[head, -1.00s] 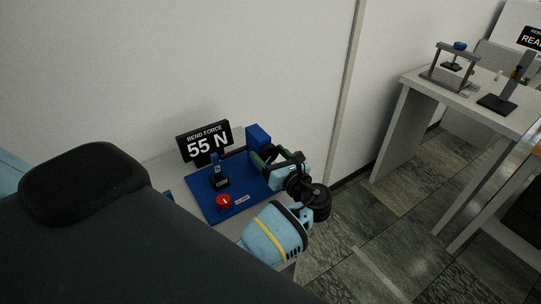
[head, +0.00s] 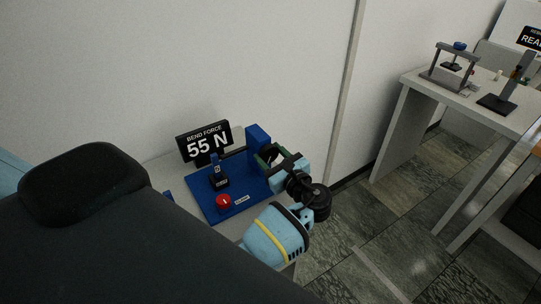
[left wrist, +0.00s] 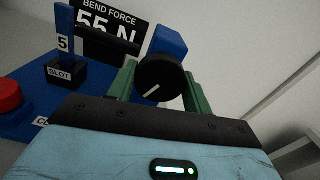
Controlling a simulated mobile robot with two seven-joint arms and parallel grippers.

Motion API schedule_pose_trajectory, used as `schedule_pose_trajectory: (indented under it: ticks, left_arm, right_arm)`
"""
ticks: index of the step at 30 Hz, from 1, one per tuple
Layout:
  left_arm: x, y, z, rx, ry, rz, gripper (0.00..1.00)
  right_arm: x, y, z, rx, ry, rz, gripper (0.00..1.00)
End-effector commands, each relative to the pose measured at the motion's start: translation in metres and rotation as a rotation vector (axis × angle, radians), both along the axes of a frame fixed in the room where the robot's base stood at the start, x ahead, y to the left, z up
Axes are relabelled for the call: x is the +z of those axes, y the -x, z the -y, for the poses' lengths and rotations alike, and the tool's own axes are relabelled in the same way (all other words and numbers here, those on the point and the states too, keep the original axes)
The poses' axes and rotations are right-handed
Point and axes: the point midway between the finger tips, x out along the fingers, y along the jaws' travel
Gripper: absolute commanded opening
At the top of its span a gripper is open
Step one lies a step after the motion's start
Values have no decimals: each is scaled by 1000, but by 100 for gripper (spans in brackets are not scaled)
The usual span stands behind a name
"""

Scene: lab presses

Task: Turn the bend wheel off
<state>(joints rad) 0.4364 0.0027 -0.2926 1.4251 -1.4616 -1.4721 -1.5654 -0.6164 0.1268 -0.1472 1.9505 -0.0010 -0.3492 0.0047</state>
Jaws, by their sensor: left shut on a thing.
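The bend wheel (left wrist: 160,77) is a round black knob with a white pointer line, in front of a blue block (left wrist: 168,42) in the left wrist view. The pointer slants to the lower left. My left gripper (left wrist: 157,85) has its green fingers on both sides of the wheel and is shut on it. In the head view my left gripper (head: 268,155) is at the right end of the blue base (head: 236,194), and its own hand hides most of the wheel. The display (head: 205,143) reads BEND FORCE 55 N. My right gripper is not in view.
A red button (head: 224,203) and a black slot block (head: 219,180) with a blue upright sit on the base. A wall stands close behind. A second table (head: 415,81) with other presses is at the right, with open floor between.

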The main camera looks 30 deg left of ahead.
Motion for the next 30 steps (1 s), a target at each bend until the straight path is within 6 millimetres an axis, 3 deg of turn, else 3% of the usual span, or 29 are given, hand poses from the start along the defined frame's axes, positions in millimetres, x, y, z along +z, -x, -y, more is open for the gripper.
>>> schedule_pose_trajectory:
  ticks: [8,9,14,23,30]
  left_arm:
    - [0,0,0,1,2,5,27]
    - [0,0,0,1,3,5,51]
    - [0,0,0,0,3,4,72]
    - [0,1,2,0,2,3,72]
    - [-2,11,28,-2,5,1,72]
  right_arm:
    - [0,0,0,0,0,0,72]
    - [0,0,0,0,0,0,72]
    - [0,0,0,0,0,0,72]
    - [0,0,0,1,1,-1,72]
    - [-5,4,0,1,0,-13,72]
